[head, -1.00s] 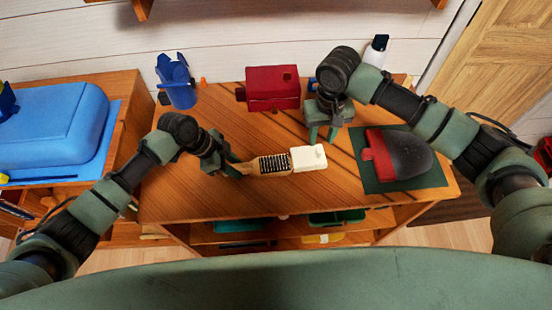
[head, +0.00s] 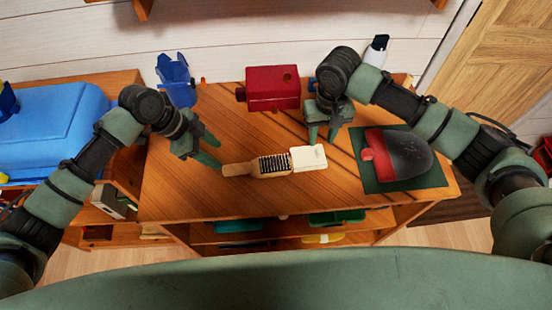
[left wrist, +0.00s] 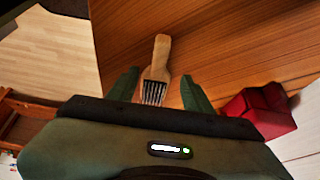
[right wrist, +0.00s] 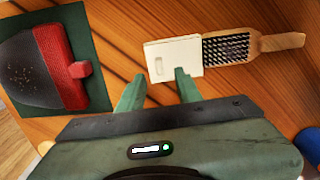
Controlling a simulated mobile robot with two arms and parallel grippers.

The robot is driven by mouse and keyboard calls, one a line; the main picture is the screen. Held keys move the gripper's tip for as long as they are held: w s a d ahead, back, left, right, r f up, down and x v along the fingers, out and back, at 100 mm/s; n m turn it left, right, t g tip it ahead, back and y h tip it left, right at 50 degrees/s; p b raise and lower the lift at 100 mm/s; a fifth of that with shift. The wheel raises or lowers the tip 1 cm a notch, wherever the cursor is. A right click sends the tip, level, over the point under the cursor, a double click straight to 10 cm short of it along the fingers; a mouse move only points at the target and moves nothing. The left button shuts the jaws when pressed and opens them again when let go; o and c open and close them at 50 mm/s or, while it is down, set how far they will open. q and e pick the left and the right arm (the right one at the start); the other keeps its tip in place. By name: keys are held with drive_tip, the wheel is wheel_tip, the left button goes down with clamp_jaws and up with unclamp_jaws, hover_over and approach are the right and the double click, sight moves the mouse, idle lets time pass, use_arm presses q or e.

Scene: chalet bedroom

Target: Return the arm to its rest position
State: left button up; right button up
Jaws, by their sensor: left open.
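My left gripper (head: 216,152) is open and empty above the left part of the wooden table, left of and apart from the brush. In the left wrist view its fingers (left wrist: 160,90) are spread, with the brush seen beyond them. The wooden brush (head: 258,166) with dark bristles lies on the table, its handle pointing left and its head against a small white block (head: 309,159). My right gripper (head: 322,138) is open and empty above the table behind the white block; the right wrist view shows its fingers (right wrist: 158,90) apart.
A red box (head: 273,88) and a blue cup-like holder (head: 175,80) stand at the back. A black and red rounded object (head: 405,153) lies on a dark green mat (head: 376,184) at right. A blue case (head: 50,127) is on the left cabinet. The table's front left is clear.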

use_arm(q)
drive_tip(key=shift+v, duration=0.85)
